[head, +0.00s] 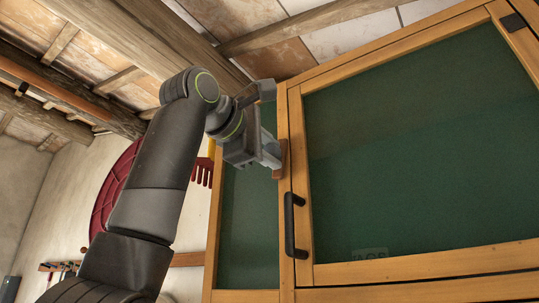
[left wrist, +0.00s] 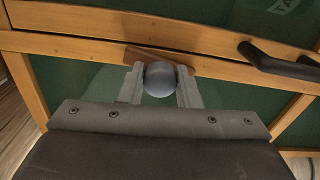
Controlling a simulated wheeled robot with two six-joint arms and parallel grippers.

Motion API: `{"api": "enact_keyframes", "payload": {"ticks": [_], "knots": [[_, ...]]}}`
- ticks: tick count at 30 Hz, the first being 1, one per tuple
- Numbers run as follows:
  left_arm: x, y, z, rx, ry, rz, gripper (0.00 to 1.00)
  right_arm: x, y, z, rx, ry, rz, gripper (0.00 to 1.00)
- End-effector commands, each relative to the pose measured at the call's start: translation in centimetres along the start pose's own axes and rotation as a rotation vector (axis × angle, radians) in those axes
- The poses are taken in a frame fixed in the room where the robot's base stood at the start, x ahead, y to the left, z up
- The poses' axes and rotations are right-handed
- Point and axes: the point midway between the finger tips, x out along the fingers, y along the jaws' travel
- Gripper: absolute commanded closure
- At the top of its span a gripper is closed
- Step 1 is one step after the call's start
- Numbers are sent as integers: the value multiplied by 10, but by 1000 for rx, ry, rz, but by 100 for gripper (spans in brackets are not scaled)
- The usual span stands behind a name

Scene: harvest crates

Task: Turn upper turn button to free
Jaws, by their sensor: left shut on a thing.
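The upper turn button is a brown wooden bar (head: 281,160) on the upright between the cabinet door and the green panel at its left. In the left wrist view the bar (left wrist: 135,54) lies slightly tilted to the wooden rail behind it, with a round grey-blue knob (left wrist: 160,80) in front. My left gripper (head: 268,157) is at the button, with its two fingers on either side of the knob, shut on it. The fingers hide part of the bar. My right gripper is in neither view.
The wood-framed cabinet door (head: 420,130) has a green panel, with a black handle (head: 293,225) below the button and a dark hinge (head: 513,22) at the upper right. A red round object (head: 108,195) hangs on the wall behind my left arm.

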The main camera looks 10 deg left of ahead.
Motion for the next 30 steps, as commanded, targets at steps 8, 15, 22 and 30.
{"api": "enact_keyframes", "payload": {"ticks": [8,15,22,30], "knots": [[0,0,0,-144,0,0,93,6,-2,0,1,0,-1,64],[0,0,0,-196,0,-1,93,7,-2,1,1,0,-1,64],[0,0,0,-206,-1,-2,93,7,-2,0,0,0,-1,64],[0,-1,0,-205,0,-2,64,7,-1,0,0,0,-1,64]]}}
